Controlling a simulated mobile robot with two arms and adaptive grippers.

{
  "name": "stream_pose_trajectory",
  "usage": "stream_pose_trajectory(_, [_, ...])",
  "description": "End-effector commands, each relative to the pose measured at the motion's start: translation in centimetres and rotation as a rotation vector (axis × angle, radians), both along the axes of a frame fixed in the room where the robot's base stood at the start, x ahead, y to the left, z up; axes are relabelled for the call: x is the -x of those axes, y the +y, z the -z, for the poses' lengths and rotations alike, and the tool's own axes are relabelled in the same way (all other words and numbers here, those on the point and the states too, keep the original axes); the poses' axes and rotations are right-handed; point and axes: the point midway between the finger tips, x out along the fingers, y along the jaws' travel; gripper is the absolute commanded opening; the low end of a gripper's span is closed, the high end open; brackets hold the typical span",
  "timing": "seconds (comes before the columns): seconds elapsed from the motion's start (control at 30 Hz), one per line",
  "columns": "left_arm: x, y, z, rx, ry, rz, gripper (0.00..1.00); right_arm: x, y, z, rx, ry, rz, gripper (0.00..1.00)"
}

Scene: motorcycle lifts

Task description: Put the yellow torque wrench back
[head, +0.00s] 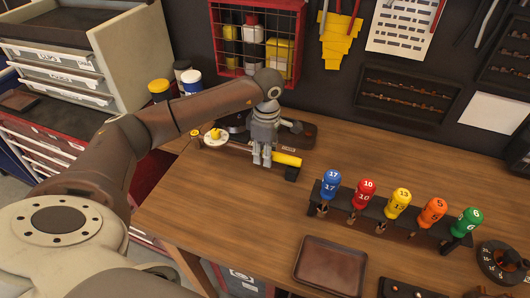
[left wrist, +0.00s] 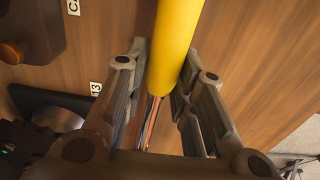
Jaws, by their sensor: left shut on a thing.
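The yellow torque wrench (head: 287,159) is at the back middle of the wooden bench, its yellow handle pointing right. A thin shaft runs left from my gripper toward a round pale dial (head: 215,136). My left gripper (head: 262,161) is shut on the wrench near the handle's left end. In the left wrist view the yellow handle (left wrist: 174,42) passes between the two fingers (left wrist: 167,78), with the thin shaft below it. A small black block (head: 293,174) sits by the handle's right end. I cannot tell whether the wrench touches it. My right gripper is not in view.
A black rack (head: 378,212) of numbered, coloured drivers stands to the right. A brown tray (head: 330,266) lies at the front. A red wire cabinet (head: 257,40) hangs behind. A dark stand (head: 300,136) is just behind the wrench. The bench left of the tray is clear.

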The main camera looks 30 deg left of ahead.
Motion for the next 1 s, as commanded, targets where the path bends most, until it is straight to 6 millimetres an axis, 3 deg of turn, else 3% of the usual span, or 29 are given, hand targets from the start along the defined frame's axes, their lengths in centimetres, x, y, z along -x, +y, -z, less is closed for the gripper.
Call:
stream_pose_trajectory(0.1, [-0.1,0.0,0.1,0.000,-0.002,-0.001,0.00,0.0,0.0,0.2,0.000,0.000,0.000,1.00])
stream_pose_trajectory(0.13, [-0.1,0.0,0.0,0.000,-0.002,-0.001,0.29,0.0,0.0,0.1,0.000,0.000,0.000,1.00])
stream_pose_trajectory(0.3, [0.0,0.0,0.1,0.000,-0.002,0.000,0.50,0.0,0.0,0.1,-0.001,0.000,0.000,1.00])
stream_pose_trajectory(0.67, [0.0,0.0,-0.1,0.000,0.000,0.000,0.50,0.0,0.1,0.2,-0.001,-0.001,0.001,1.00])
stream_pose_trajectory(0.77, [-0.1,0.0,-1.2,-0.001,-0.003,0.000,0.50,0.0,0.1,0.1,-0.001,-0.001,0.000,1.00])
stream_pose_trajectory(1.0, [-0.2,-0.1,-6.2,0.000,-0.005,-0.001,0.50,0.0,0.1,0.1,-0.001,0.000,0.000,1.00])
